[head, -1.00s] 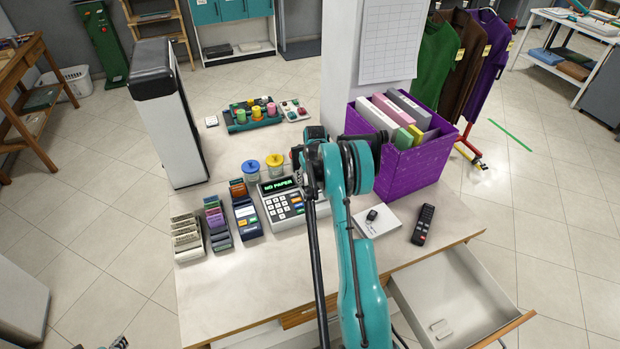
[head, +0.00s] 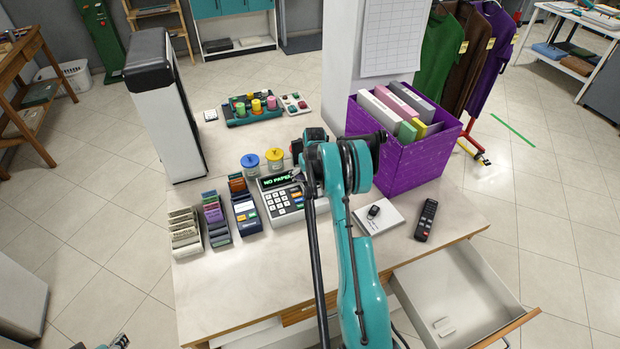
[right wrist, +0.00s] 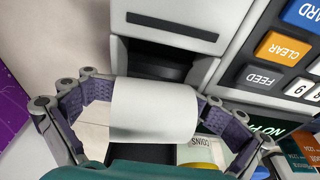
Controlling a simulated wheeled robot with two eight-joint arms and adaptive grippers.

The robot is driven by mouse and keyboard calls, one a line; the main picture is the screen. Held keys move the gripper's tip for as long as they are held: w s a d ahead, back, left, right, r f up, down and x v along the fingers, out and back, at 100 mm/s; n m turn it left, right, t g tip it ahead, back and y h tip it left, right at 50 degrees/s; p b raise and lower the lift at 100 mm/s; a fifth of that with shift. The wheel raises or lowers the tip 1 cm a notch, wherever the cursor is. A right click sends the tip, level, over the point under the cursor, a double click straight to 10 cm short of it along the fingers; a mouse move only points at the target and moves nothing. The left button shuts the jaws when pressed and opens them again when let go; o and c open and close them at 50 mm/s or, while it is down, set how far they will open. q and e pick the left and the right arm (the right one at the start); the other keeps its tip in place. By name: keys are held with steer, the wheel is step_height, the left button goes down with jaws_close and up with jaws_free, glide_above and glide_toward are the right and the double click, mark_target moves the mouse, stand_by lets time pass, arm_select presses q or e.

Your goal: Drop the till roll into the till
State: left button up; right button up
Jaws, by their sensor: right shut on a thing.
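The till (head: 283,203) is a grey desk machine with a keypad and a lit green display reading "NO PAPER", partly covered by my right arm in the head view. My right gripper (right wrist: 143,112) is shut on the roll, one finger at each end. In the right wrist view the roll is in front of a dark open bay (right wrist: 160,66) in the till; whether they touch is unclear. A small part of what looks like my left gripper (head: 120,342) shows at the bottom edge.
Card racks (head: 216,222) stand left of the till and two lidded jars (head: 275,162) behind it. A purple box of files (head: 410,160), a notepad (head: 365,222) and a remote (head: 426,220) are to the right. A drawer (head: 465,300) hangs open at the front right. The counter's front left is clear.

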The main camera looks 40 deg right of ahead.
steer(key=shift+a+f, duration=0.3)
steer(key=shift+f, duration=0.05)
steer(key=shift+c, duration=0.2)
steer(key=o, duration=1.5)
steer(key=shift+o, duration=0.2)
steer(key=shift+r, duration=0.1)
steer(key=shift+w+d+r+p, duration=0.15)
steer(key=shift+r+p, duration=0.35)
steer(key=shift+r, duration=0.3)
steer(key=shift+w+d+p+v, duration=0.15)
steer(key=shift+p+v, duration=0.25)
steer(key=shift+v, duration=0.45)
steer(key=shift+w+d+p+v, duration=0.15)
steer(key=shift+p+v, duration=0.2)
steer(key=shift+v, duration=0.45)
steer(key=shift+w+a+p+v, duration=0.15)
steer(key=shift+p+v, duration=0.25)
steer(key=shift+v, duration=0.45)
steer(key=shift+d+r, duration=0.1)
steer(key=shift+r, duration=0.2)
